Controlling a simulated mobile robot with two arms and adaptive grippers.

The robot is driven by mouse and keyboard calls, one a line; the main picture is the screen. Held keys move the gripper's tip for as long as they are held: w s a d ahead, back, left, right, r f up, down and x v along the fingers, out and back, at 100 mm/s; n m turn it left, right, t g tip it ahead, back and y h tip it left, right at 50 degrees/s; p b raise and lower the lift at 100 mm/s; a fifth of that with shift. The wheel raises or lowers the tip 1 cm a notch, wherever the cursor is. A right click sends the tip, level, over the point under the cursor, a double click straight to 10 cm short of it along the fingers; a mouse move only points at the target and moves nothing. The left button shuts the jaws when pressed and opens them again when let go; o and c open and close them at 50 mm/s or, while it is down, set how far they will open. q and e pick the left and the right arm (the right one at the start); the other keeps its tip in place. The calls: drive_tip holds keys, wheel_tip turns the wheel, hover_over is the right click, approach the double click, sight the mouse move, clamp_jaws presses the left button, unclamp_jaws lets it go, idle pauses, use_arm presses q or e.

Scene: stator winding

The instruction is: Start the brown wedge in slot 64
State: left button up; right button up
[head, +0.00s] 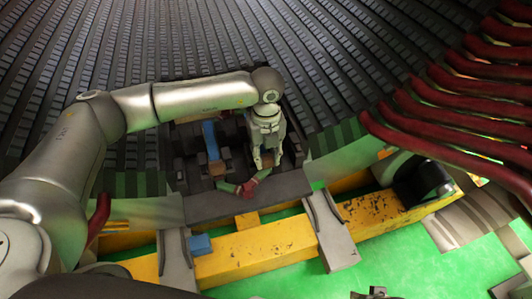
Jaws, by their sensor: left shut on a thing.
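My left arm comes in from the left, and my left gripper (267,163) points down over the dark fixture at the foot of the stator's slotted wall. It is shut on a small brown piece, which looks like the brown wedge (267,158). Most of the piece is hidden between the fingers. The slotted stator wall (330,70) fills the back, with many dark ribs. Slot numbers are not readable, so I cannot tell which is slot 64 or whether the wedge touches a slot.
A blue strip with a brown end (210,138) stands left of the gripper. A red and green piece (250,187) lies just below it. Thick red coil ends (450,115) jut in at right. A yellow beam (270,250) crosses the green floor (400,262).

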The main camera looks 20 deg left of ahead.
sight(266, 156)
use_arm(q)
drive_tip(key=shift+w+a, duration=0.1)
drive_tip(key=shift+w, duration=0.05)
idle(0.4)
drive_tip(key=shift+w+a, duration=0.15)
drive_tip(key=o, duration=1.1)
drive_tip(key=shift+w, duration=0.1)
wheel_tip(266, 156, up, 12)
drive_tip(key=shift+d+f, duration=0.1)
drive_tip(key=shift+d, duration=0.1)
